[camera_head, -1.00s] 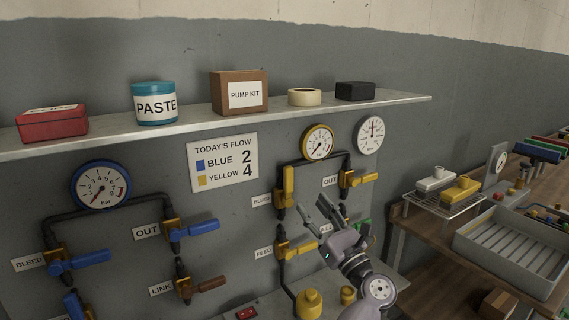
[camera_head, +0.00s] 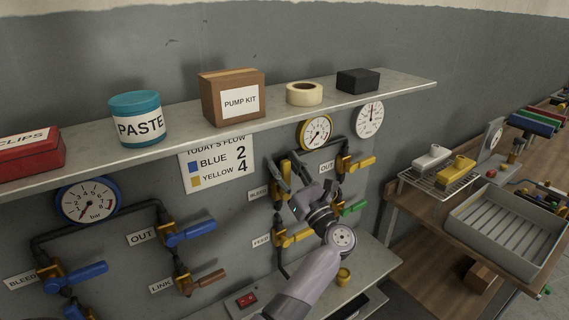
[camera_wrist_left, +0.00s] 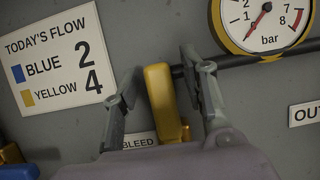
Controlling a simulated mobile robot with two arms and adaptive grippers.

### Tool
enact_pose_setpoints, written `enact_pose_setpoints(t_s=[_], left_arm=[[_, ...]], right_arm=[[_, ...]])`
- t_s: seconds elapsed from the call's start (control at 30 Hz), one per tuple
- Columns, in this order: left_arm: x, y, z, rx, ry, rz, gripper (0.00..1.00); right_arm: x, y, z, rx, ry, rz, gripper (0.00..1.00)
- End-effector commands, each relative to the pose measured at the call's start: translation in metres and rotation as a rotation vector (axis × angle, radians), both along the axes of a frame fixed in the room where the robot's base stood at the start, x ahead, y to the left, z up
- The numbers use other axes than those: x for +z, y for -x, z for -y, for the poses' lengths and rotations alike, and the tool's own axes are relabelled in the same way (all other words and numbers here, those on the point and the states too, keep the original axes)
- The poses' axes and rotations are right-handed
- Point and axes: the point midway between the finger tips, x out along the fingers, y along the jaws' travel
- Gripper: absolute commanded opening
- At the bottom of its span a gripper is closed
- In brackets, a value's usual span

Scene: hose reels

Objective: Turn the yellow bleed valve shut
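The yellow bleed valve's handle (camera_wrist_left: 162,104) stands upright in the wrist view, above the BLEED label (camera_wrist_left: 139,141). My left gripper (camera_wrist_left: 168,85) is open, with one finger on each side of the handle. Gaps show between the fingers and the upper handle; contact lower down cannot be told. The handle's lower end and valve body are partly hidden behind my gripper. In the head view my left gripper (camera_head: 287,162) is at the yellow pipework, just right of the BLEED label (camera_head: 258,193), and largely covers the valve. My right gripper is not in view.
The shelf (camera_head: 400,93) overhangs the panel above my gripper. The yellow gauge (camera_head: 314,132), the yellow OUT valve (camera_head: 356,163), a green handle (camera_head: 352,209) and the yellow FEED valve (camera_head: 290,238) are close by. Blue valves (camera_head: 190,233) are further left.

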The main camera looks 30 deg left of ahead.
Motion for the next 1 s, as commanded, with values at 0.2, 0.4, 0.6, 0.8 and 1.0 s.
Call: enact_pose_setpoints(t_s=[0.2, 0.4, 0.6, 0.8, 1.0], left_arm=[[-0.0002, 0.0001, -0.0001, 0.0, 0.0, 0.0, 0.33], [0.0, 0.0001, -0.0001, 0.0, 0.0, 0.0, 0.19], [0.0002, 0.0, 0.0, 0.0, -0.001, 0.0, 0.06], [0.0004, 0.0, 0.0001, 0.0, -0.001, 0.0, 0.0], [0.0005, 0.0, 0.0001, 0.0, -0.001, 0.0, 0.0]], right_arm=[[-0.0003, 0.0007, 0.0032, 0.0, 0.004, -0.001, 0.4], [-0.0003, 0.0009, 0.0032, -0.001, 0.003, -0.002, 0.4], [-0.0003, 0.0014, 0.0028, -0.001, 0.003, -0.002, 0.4], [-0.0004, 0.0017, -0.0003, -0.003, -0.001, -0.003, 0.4], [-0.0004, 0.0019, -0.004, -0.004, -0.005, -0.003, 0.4]])
